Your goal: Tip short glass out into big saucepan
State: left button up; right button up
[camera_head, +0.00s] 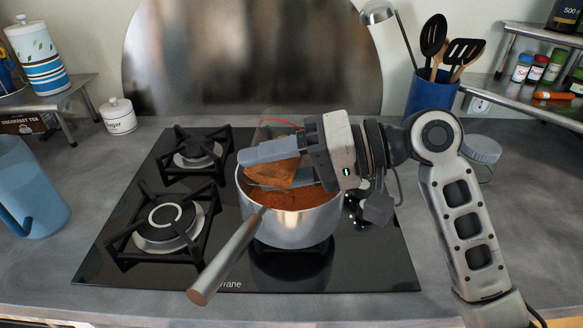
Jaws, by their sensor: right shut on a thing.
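The big saucepan (296,228) is a steel pot on the right side of the black hob, with its handle pointing to the front left. Orange-brown stuff (287,200) lies inside it. My right gripper (247,168) reaches in from the right above the pan and is shut on the short glass (274,173). The glass is see-through, with a thin red line showing above the upper finger and orange-brown colour between the fingers. The fingers hide much of the glass, so its exact tilt and how much it holds are unclear. My left gripper is out of view.
The hob (110,255) has two free burners on the left. A blue jug (32,195) stands at the far left and a white sugar jar (118,116) behind. A blue utensil holder (431,95) and a lidded jar (481,150) stand right. The front right counter has my arm above it.

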jog(key=shift+f+m+g+y, duration=0.15)
jog(key=shift+m+g+y, duration=0.15)
jog(key=shift+m, duration=0.3)
dwell(2.1)
jog(key=shift+w+d+r+m+g+y, duration=0.1)
jog(key=shift+w+r+m+g+y, duration=0.2)
jog(key=shift+r+m, duration=0.35)
dwell(2.1)
jog(key=shift+w+f+m+y+p, duration=0.15)
jog(key=shift+f+m+y+p, duration=0.15)
jog(key=shift+m+p, duration=0.6)
dwell(1.5)
